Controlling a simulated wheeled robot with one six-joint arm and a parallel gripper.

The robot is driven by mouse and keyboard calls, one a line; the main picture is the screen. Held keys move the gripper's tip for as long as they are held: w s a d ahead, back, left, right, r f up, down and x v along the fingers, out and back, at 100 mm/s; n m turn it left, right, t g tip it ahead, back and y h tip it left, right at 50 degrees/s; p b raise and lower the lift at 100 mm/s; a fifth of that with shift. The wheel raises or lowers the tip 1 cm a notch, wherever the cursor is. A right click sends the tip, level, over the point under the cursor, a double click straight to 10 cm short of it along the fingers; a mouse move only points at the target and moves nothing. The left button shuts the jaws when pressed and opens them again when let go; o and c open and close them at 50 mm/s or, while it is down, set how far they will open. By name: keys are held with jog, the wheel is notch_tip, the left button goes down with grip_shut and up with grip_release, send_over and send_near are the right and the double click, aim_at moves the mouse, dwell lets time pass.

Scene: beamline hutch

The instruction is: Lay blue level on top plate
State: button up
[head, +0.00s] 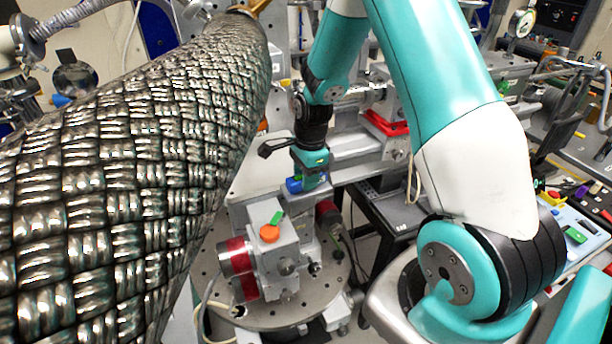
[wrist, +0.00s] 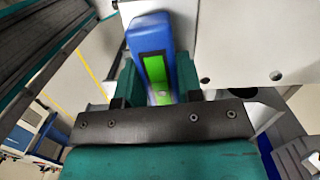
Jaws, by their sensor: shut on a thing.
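My gripper (head: 311,182) is shut on the blue level (head: 294,185) in the middle of the head view. In the wrist view the level (wrist: 150,48) is a blue bar with a green strip, held between the teal fingers of my gripper (wrist: 155,85). The level is just above and behind a grey block-shaped instrument (head: 285,258). I cannot tell for certain which surface is the top plate, or whether the level touches anything. A pale grey face with holes (wrist: 250,45) is close beside the level in the wrist view.
An orange disc (head: 269,233) and a green piece (head: 277,217) are on the instrument, which stands on a round perforated table (head: 315,300). A large braided metal hose (head: 140,150) fills the left. A side bench (head: 570,235) with small coloured items is at right.

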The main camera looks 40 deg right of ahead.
jog(key=shift+f, duration=0.3)
jog(key=o, duration=1.1)
jog(key=shift+c, duration=0.2)
notch_tip(320, 180, up, 17)
jog(key=d+b, duration=0.1)
jog(key=b, duration=0.3)
jog(key=shift+s+d+r, duration=0.15)
jog(key=shift+d, duration=0.15)
